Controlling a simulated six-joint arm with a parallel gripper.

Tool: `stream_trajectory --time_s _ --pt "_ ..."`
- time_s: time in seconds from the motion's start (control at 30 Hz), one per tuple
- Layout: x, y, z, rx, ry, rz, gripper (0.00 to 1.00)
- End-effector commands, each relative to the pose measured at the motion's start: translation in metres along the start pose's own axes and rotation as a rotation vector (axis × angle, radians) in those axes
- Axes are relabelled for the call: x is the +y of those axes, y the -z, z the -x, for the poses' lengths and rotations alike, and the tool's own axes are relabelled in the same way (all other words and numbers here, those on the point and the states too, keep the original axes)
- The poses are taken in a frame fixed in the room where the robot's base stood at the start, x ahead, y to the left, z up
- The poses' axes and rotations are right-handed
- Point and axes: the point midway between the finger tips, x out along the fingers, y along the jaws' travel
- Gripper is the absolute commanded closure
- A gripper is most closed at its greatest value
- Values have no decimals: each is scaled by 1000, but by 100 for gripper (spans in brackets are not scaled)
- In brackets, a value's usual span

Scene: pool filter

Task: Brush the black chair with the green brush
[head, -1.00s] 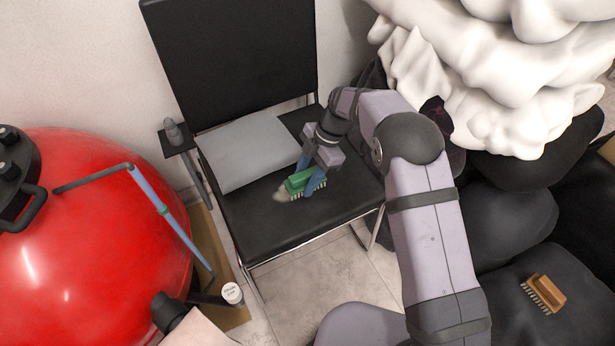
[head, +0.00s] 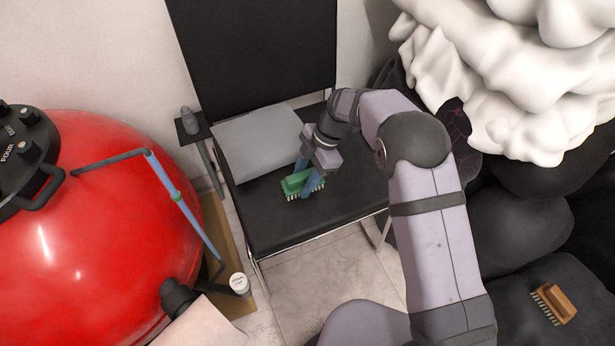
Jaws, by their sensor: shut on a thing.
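The black chair (head: 335,212) stands in the middle, with its dark backrest (head: 255,50) against the wall and a metal frame under the seat. My gripper (head: 308,180) reaches over the seat from the right and is shut on the green brush (head: 298,182). The brush has pale bristles pointing down at the seat, and they look to be at or close to its surface; exact contact is hard to tell. My gripper hides part of the brush.
A grey cushion (head: 258,142) lies on the seat behind the brush. A small side stand (head: 192,127) is left of the chair. A big red tank (head: 90,230) fills the left. Dark bags (head: 525,230) and an orange-brown brush (head: 555,303) are at the right.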

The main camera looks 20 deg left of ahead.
Motion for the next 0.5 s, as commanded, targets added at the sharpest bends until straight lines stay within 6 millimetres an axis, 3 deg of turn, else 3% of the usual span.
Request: stream_trajectory --time_s 0.2,0.5 --pt "-1 15 -8 0 3 1 79" --pt "-1 20 -9 0 3 -1 79"
